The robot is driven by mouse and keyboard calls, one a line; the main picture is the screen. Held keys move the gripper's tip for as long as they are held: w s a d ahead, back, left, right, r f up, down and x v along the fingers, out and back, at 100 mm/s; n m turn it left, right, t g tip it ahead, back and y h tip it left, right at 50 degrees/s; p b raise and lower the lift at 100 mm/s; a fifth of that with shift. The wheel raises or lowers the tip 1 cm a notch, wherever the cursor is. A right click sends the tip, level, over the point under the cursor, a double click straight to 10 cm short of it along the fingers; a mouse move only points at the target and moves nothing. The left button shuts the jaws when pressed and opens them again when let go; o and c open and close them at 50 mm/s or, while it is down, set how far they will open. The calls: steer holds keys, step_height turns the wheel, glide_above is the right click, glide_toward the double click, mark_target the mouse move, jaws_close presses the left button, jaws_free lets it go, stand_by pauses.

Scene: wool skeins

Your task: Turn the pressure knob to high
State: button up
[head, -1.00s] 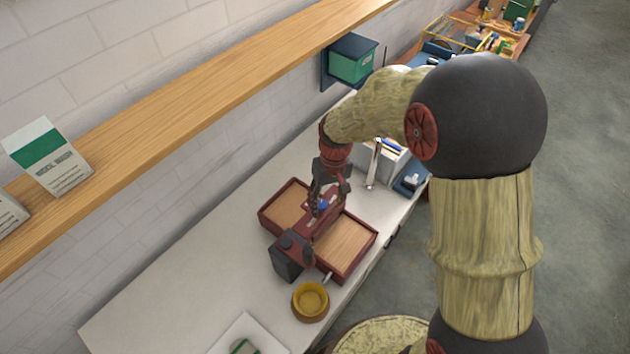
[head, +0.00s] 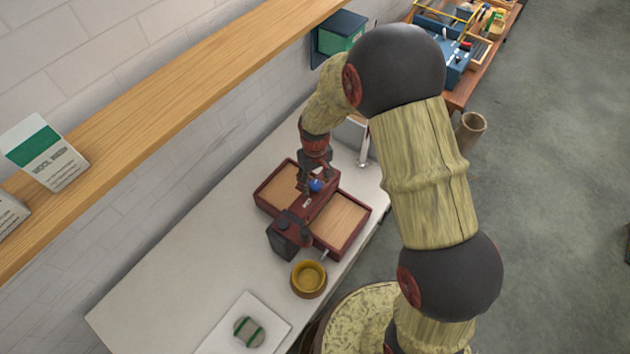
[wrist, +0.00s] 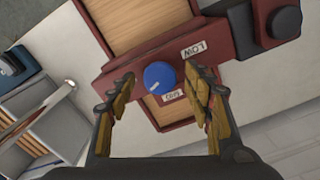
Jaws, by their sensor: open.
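The pressure knob is a round blue knob (wrist: 159,77) on a dark red bar between two wood-floored trays. It also shows in the head view (head: 316,186). A small pale mark shows on its face towards the lower left. A white LOW label (wrist: 193,51) lies to its upper right, and a second white label (wrist: 172,97), small and upside down, lies just below right. My gripper (wrist: 161,86) is open over the knob, one finger on each side. I see gaps between fingers and knob in the wrist view. In the head view my gripper (head: 313,176) partly hides the bar.
A dark block with a round black knob (head: 289,234) sits at the bar's near end. A yellow-brown bowl (head: 309,278) and a white tray (head: 222,340) with a striped skein (head: 249,332) stand nearer. A wooden shelf (head: 190,110) runs above the counter.

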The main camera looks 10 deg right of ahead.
steer(key=c, duration=0.3)
steer(key=c, duration=0.8)
steer(key=shift+c, duration=0.3)
steer(key=shift+m+b, duration=0.55)
steer(key=shift+m, duration=1.75)
steer(key=o, duration=1.2)
steer(key=shift+c, duration=0.2)
